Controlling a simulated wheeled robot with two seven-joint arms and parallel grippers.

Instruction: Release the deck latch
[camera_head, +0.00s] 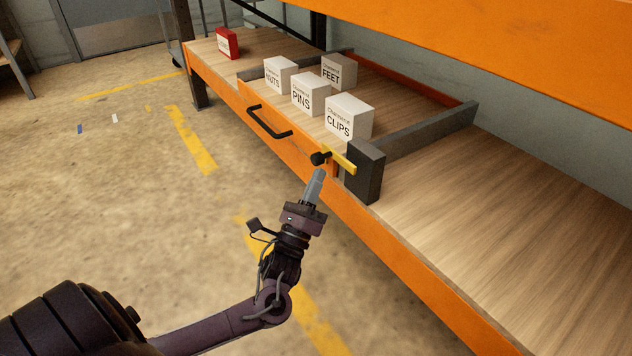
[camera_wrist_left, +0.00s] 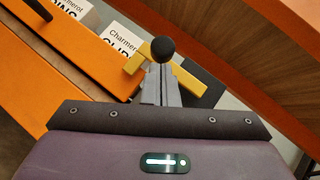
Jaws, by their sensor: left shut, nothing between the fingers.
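The latch is a yellow bar (camera_head: 343,162) with a black knob (camera_head: 320,158) at its left end, on the tray's orange front beside a dark grey block (camera_head: 364,173). My left gripper (camera_head: 319,174) is shut and empty, its grey fingertips just below the knob. In the left wrist view the fingers (camera_wrist_left: 160,88) point at the round knob (camera_wrist_left: 163,49), with the yellow bar (camera_wrist_left: 195,82) behind them. I cannot tell whether the fingertips touch the knob. My right gripper is not in view.
The orange-fronted tray has a black handle (camera_head: 268,124) and grey side rails (camera_head: 425,128). White boxes marked NUTS (camera_head: 280,75), PINS (camera_head: 310,95), CLIPS (camera_head: 349,117) and FEET (camera_head: 339,72) stand on it. A red box (camera_head: 228,43) stands farther left. The wooden shelf (camera_head: 500,220) at right is bare.

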